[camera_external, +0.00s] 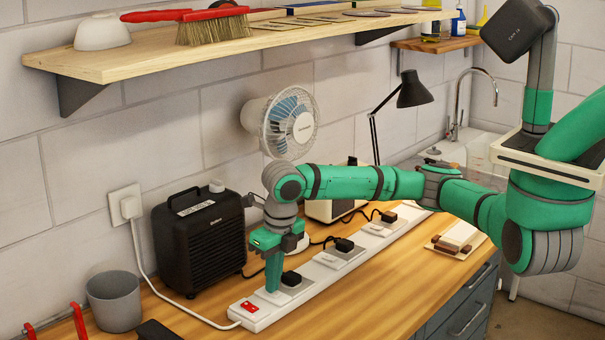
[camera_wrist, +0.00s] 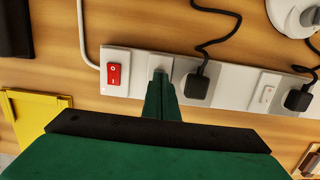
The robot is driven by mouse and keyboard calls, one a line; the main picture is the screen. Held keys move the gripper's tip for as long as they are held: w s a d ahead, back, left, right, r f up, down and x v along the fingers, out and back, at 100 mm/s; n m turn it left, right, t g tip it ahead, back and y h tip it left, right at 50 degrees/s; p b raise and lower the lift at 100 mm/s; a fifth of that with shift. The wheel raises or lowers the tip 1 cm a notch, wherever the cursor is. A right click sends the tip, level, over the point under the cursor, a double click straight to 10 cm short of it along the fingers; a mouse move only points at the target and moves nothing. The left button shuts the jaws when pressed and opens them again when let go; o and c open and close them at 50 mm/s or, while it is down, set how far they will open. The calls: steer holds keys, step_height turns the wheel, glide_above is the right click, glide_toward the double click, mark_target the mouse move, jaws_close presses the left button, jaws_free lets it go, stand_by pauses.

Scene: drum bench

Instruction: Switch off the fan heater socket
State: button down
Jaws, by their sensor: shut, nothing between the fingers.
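A white power strip (camera_external: 311,271) lies along the bench, with a red main rocker (camera_external: 249,306) at its near end. My gripper (camera_external: 272,292) is shut and empty, pointing down, its tips at the strip between the red rocker and the nearest black plug (camera_external: 291,279). In the wrist view the tips (camera_wrist: 160,78) are over the small white switch (camera_wrist: 159,64) beside that plug (camera_wrist: 197,86), mostly hiding it. I cannot tell whether they touch it or which way it is set. The black fan heater (camera_external: 199,240) stands behind the strip; a black cable lies beside it.
A white desk fan (camera_external: 283,122) and a black lamp (camera_external: 413,92) stand behind the strip. More plugs (camera_external: 344,245) and switches run along it. A grey cup (camera_external: 115,301) stands at the left. A shelf (camera_external: 230,44) overhangs the bench.

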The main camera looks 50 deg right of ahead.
step_height(320, 180, up, 14)
steer(key=s, duration=0.1)
steer(key=shift+s, duration=0.4)
stand_by(0.3)
steer(key=d+m+y, duration=0.1)
steer(key=m, duration=0.5)
steer(key=w+d+m+y, duration=0.1)
steer(key=m, duration=0.5)
steer(key=d+m+g+y, duration=0.1)
steer(key=d+m, duration=0.1)
steer(key=m, duration=0.4)
steer(key=shift+w, duration=0.2)
steer(key=shift+a+f, duration=0.1)
glide_above(281, 294)
steer(key=w, duration=0.2)
steer(key=f, duration=1.2)
steer(key=shift+d+f, duration=0.1)
steer(key=shift+d, duration=0.1)
steer(key=shift+w+f, duration=0.15)
steer(key=shift+f, duration=0.45)
